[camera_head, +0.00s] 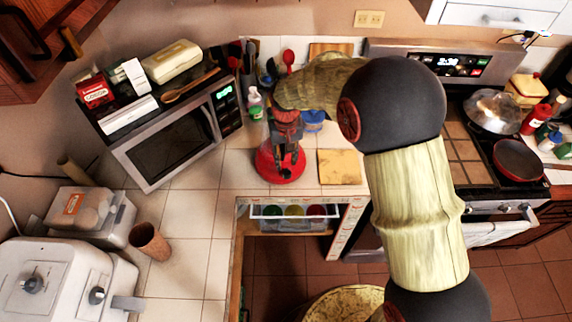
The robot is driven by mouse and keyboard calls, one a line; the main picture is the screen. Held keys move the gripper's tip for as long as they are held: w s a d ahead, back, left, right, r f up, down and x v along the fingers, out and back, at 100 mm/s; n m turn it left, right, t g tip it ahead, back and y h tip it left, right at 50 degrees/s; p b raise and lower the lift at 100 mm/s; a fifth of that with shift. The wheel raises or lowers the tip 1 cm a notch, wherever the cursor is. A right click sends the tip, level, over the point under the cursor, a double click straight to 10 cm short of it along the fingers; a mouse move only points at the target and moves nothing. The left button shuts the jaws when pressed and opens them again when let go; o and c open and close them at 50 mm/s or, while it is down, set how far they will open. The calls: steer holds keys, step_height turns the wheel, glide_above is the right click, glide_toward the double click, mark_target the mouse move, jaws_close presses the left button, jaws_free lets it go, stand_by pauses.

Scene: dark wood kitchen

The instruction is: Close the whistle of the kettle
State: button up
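The kettle (266,172) is the round red body on the tiled counter, in the middle of the head view. My arm reaches over from the right, and my gripper (285,168) points down right over the kettle's top. The gripper covers most of the kettle's upper part, so the whistle, spout and handle cannot be made out. I cannot tell whether the fingers touch the kettle, or how far apart they are.
A microwave (170,148) with boxes on top stands to the left. A wooden board (339,167) lies right of the kettle. Bottles and a blue-lidded container (314,121) stand behind. An open drawer (293,222) is below the counter edge. A brown cup (150,241) stands front left.

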mark_target(287, 174)
steer(key=shift+f, duration=1.9)
steer(key=shift+c, duration=0.2)
jaws_close()
